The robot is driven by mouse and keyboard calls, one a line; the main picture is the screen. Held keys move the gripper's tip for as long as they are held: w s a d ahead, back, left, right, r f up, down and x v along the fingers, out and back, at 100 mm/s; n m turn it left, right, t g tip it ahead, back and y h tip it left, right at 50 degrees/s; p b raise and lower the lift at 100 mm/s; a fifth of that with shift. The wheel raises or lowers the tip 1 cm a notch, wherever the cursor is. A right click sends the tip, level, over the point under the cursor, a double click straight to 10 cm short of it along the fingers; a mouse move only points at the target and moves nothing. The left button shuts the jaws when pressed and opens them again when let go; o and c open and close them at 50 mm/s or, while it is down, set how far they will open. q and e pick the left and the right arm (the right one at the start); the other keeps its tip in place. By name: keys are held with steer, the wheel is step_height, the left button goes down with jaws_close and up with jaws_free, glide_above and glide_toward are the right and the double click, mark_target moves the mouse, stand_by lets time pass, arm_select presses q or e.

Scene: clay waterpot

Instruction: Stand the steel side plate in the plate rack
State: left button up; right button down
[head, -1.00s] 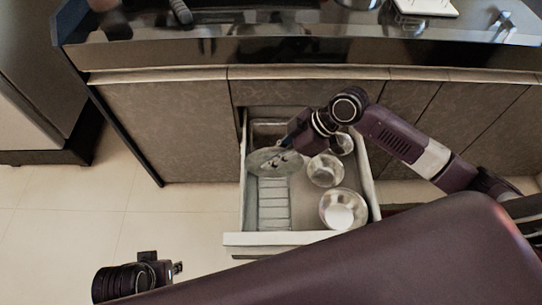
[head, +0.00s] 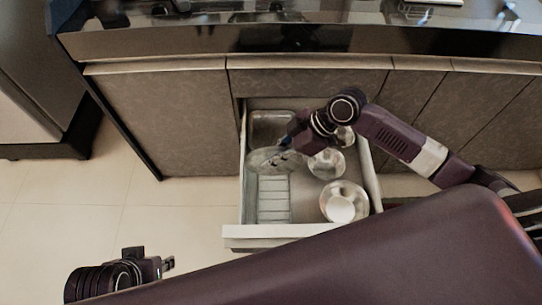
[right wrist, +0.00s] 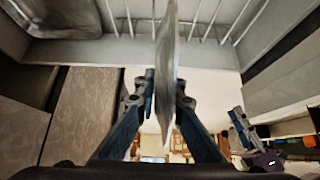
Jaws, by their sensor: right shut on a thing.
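The steel side plate (head: 266,160) is a thin, shiny disc over the open drawer, in the head view. My right gripper (head: 284,149) is shut on its edge. In the right wrist view the plate (right wrist: 167,50) is edge-on between the two fingers (right wrist: 166,88). The plate rack (head: 273,202) is a row of pale wires in the drawer's left part, just in front of the plate. Its wires (right wrist: 203,25) also show behind the plate in the wrist view. Whether the plate touches them, I cannot tell. My left gripper (head: 167,264) is away at lower left, small and seemingly empty.
The drawer (head: 285,230) is pulled out below the counter. Steel bowls (head: 342,203) (head: 326,164) stand in its right part, close to my right gripper. A steel tray (head: 270,124) lies at its back left. The tiled floor to the left is free.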

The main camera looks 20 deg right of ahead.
arm_select(q)
steer(key=shift+r, duration=0.2)
arm_select(e)
steer(key=shift+r, duration=0.1)
arm_select(q)
steer(key=shift+p, duration=0.35)
steer(key=shift+f, duration=0.5)
steer(key=shift+w+r, duration=0.15)
steer(key=shift+r, duration=0.05)
steer(key=shift+x, duration=1.2)
